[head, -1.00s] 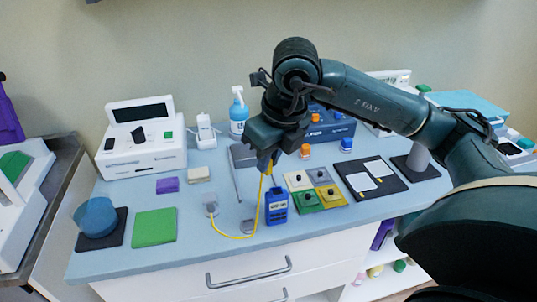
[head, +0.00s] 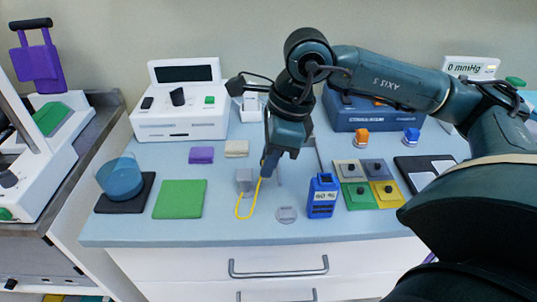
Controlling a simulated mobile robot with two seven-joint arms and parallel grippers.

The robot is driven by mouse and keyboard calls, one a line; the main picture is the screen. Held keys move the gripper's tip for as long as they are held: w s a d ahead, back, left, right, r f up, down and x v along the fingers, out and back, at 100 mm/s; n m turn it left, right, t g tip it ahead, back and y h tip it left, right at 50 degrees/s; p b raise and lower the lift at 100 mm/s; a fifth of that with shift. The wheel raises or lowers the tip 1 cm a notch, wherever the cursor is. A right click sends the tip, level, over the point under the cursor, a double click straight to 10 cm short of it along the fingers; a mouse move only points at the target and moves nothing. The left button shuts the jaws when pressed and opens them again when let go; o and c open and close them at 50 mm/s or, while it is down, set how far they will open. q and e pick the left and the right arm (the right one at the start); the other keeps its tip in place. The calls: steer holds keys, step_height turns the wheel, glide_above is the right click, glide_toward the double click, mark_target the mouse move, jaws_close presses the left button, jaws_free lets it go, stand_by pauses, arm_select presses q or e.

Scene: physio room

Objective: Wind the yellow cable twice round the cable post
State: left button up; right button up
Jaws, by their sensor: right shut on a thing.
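The yellow cable (head: 255,198) runs from a small grey block (head: 244,180) on the blue-topped counter, sags in a loop to the front, then rises to my right gripper (head: 267,168). My right gripper points down and is shut on the cable's upper end, above the counter. A short grey round piece (head: 286,214) stands right of the loop, apart from it; it may be the cable post, but I cannot tell for sure. A thin grey rod (head: 279,175) is partly hidden behind the gripper. No turn of cable shows round either. My left gripper is not in view.
A blue meter (head: 322,195) stands right of the round piece, close by. Beyond it are four-coloured tiles (head: 368,184). A green mat (head: 180,199) and a blue cup (head: 123,176) lie left. A white device (head: 181,110) stands behind. The front strip is clear.

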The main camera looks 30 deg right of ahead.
steer(key=shift+s+f+b, duration=0.1)
steer(key=shift+f+b, duration=0.2)
steer(key=shift+f, duration=0.3)
step_height(320, 180, down, 3)
steer(key=shift+r+b, duration=0.1)
steer(key=shift+b, duration=1.15)
step_height(320, 180, down, 2)
steer(key=shift+f+b, duration=0.1)
steer(key=shift+b, duration=0.95)
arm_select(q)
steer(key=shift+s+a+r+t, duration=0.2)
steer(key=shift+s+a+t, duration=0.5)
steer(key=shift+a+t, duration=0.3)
